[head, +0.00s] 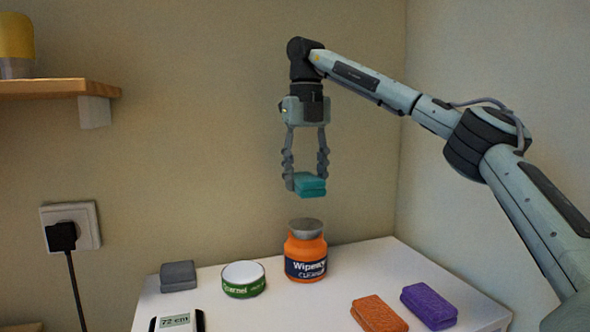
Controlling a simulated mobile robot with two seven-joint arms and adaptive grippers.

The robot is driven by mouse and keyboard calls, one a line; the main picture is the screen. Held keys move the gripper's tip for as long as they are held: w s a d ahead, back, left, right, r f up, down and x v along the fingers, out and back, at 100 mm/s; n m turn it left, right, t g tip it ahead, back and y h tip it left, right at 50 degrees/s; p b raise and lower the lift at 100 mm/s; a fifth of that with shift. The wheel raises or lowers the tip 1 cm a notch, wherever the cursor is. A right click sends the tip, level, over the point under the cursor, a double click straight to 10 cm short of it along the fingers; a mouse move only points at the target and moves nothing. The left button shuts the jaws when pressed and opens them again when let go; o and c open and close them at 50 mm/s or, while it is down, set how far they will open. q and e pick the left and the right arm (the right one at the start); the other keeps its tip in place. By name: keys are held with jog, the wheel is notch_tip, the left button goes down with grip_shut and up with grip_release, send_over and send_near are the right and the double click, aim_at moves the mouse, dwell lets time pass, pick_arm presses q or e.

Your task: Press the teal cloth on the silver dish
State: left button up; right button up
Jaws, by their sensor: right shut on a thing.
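My right gripper (307,180) points straight down and is shut on the folded teal cloth (310,185). It holds the cloth in the air, with a gap between the cloth and what is below. The silver dish (306,225) sits on top of an orange jar (305,249) with a dark label, almost directly under the cloth. The jar stands upright at the back of the white table (280,305). My left gripper is not in view.
A grey folded cloth (179,276) and a green and white round tin (243,279) stand left of the jar. Orange (379,314) and purple (429,305) folded cloths lie front right. A display device (177,321) is front left. A wooden shelf (60,89) juts out upper left.

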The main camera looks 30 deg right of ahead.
aim_at(306, 224)
jog(key=shift+s+f, duration=0.2)
jog(key=shift+f, duration=2.7)
jog(key=shift+f+b, duration=0.45)
jog(key=shift+f, duration=0.55)
jog(key=shift+r+p, duration=0.5)
jog(key=shift+r, duration=3.05)
